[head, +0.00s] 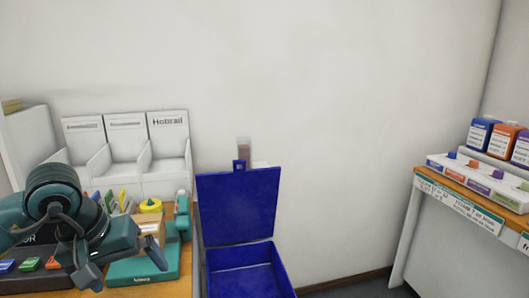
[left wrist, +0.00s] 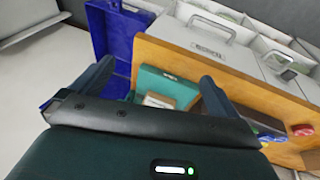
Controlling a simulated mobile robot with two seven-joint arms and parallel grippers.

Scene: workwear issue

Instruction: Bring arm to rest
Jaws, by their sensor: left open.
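My left gripper (head: 124,264) is at the lower left of the head view, above the wooden table with the white bins. Its two dark fingers are spread apart with nothing between them. In the left wrist view the open fingers (left wrist: 156,74) frame the teal tray (left wrist: 172,84) and the table edge. The left arm comes in from the left and hides part of the table. My right gripper does not show.
A blue box (head: 240,252) with its lid raised stands right of the table. White bins (head: 160,185) stand at the table's back. A yellow round item (head: 150,206) lies near the teal tray (head: 150,272). A shelf (head: 450,190) with bottles is at the far right.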

